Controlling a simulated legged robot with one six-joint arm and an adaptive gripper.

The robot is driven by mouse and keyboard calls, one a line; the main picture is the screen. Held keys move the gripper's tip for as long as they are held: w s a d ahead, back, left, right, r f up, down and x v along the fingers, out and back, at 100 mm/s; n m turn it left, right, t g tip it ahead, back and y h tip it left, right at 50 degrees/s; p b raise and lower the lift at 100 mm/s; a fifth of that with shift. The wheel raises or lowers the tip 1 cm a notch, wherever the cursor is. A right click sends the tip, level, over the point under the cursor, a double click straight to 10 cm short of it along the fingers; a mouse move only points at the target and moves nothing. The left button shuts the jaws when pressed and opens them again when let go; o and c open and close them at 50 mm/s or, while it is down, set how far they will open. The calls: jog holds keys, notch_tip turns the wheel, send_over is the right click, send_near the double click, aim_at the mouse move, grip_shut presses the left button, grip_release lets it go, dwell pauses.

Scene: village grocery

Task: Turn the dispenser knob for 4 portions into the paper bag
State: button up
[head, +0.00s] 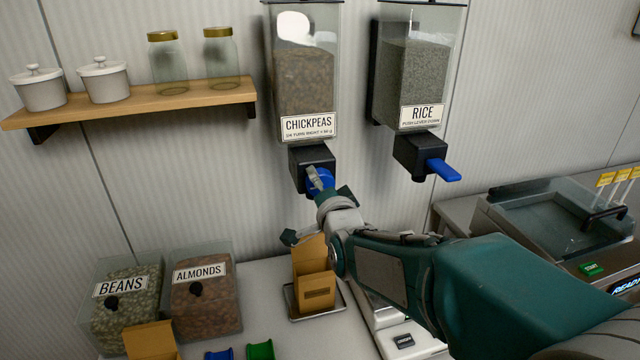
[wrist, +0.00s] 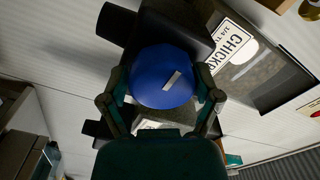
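The chickpeas dispenser (head: 303,85) hangs on the wall, with a black outlet housing and a blue round knob (head: 320,180) at its bottom. The knob fills the middle of the wrist view (wrist: 163,77), its light mark tilted. My gripper (head: 320,214) is in front of the knob, its fingers spread wider than the knob. In the wrist view the fingertips (wrist: 163,88) lie on either side of it; I cannot tell whether they touch. An open brown paper bag (head: 316,291) stands upright on a small metal tray (head: 331,309) below the dispenser, partly behind my gripper.
A rice dispenser (head: 411,80) with a blue lever (head: 443,170) hangs to the right. Bins of beans (head: 125,315) and almonds (head: 205,305) stand at the lower left. A shelf (head: 130,103) holds pots and jars. A glass-lidded machine (head: 550,222) stands at the right.

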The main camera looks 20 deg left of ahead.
dwell(0.4)
jog(key=shift+s+d, duration=0.15)
jog(key=v, duration=1.1)
jog(key=shift+s, duration=0.25)
jog(key=shift+d+f, duration=0.1)
jog(key=w+a+n, duration=0.2)
jog(key=w+n, duration=0.1)
jog(key=n, duration=0.1)
jog(key=w+a+n, duration=0.2)
jog(key=w+n, duration=0.1)
jog(key=n, duration=0.1)
jog(key=w+a+n, duration=0.1)
jog(key=w+n, duration=0.2)
jog(key=n, duration=0.1)
jog(key=shift+w+a+r, duration=0.2)
jog(key=shift+w+a, duration=0.15)
jog(key=shift+a, duration=0.05)
dwell(0.3)
jog(key=c, duration=1)
